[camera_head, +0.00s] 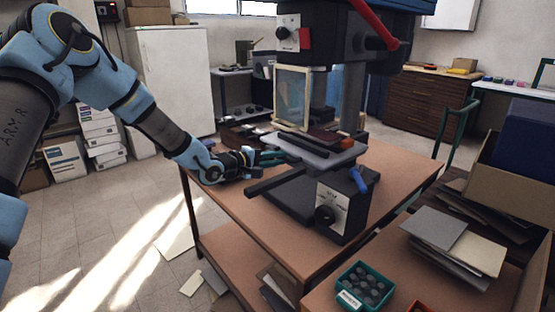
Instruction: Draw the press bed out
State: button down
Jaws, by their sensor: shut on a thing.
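The press stands on a wooden table, with a dark base and a white dial panel (333,205). Its press bed (335,157) is a flat grey plate above the base, under the dark press head (345,42). A dark rail (272,182) sticks out below the bed toward the left. My gripper (276,157) reaches in from the left and is shut at the bed's left edge. The exact part between the fingers is too small to make out. Dark and reddish-brown flat pieces (330,140) lie on the bed.
A framed clear guard (291,98) stands at the bed's back left. A red lever (375,22) is on the head. A green tray of dark round pieces (365,285) and stacked boards (436,228) are at the front right. Floor left of the table (205,215) is mostly open.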

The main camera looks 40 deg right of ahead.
jog(key=shift+a, duration=0.1)
jog(key=f+p+v, duration=0.2)
jog(key=p+v, duration=0.1)
jog(key=v, duration=0.7)
jog(key=a+f+p+v, duration=0.1)
jog(key=f+p+v, duration=0.1)
jog(key=v, duration=0.9)
jog(key=shift+a+f+p, duration=0.25)
jog(key=shift+a+p, duration=0.05)
jog(key=shift+p, duration=0.5)
jog(key=shift+w, duration=0.1)
jog(key=c, duration=0.8)
grip_release()
jog(key=shift+c, duration=0.2)
jog(key=shift+a+r, duration=0.1)
jog(key=shift+a, duration=0.05)
jog(key=b+v, duration=0.2)
jog(key=v, duration=0.8)
jog(key=shift+a, duration=0.3)
